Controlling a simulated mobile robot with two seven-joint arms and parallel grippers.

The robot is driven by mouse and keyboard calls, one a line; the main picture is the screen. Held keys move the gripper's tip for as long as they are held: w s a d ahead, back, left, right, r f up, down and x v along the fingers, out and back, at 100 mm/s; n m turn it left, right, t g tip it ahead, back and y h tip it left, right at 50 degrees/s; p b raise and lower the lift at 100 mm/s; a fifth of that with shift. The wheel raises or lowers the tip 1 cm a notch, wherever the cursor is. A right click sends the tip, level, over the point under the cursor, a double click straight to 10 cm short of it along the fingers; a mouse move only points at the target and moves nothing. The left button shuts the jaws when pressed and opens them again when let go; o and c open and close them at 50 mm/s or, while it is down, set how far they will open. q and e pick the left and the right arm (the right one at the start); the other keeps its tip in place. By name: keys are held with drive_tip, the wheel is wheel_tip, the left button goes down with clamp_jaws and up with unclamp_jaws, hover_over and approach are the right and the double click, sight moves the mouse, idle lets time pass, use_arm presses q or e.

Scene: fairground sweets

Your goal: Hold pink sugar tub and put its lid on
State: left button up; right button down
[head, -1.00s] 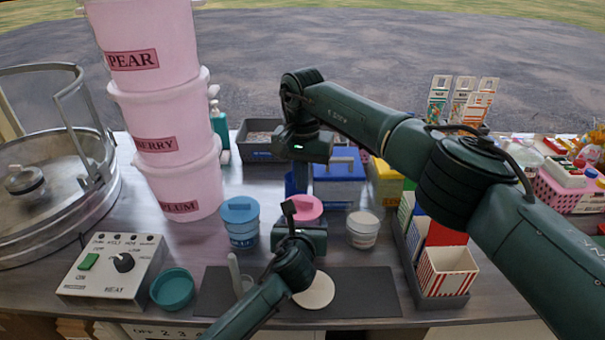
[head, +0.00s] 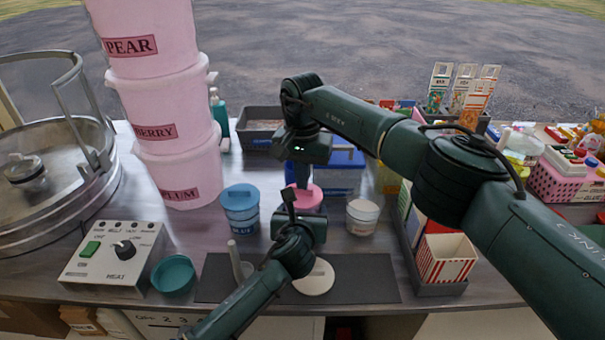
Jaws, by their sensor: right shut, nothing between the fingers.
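The pink lid (head: 312,194) shows in the middle of the head view, lying flat and level, it seems on the pink tub. The tub's body is hidden behind my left gripper. My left gripper (head: 290,205) reaches in from the front at the tub; its fingers are mostly hidden, so I cannot tell whether it grips the tub. My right gripper (head: 302,184) points straight down over the lid, shut and empty, its fingertips at or just above the lid's top. I cannot tell whether they touch.
A blue-lidded tub (head: 240,213) stands to the left and a white-lidded tub (head: 362,215) to the right. A dark mat (head: 360,280) with a white disc (head: 316,277) lies in front. A teal bowl (head: 173,274), a control box (head: 112,258) and stacked pink buckets (head: 165,125) are at left.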

use_arm(q)
drive_tip(key=shift+w+r, duration=0.1)
drive_tip(key=shift+r, duration=0.15)
use_arm(e)
drive_tip(key=shift+r, duration=2.65)
use_arm(q)
drive_tip(key=shift+p, duration=0.35)
use_arm(e)
drive_tip(key=shift+r, duration=0.35)
use_arm(q)
drive_tip(key=shift+f, duration=0.15)
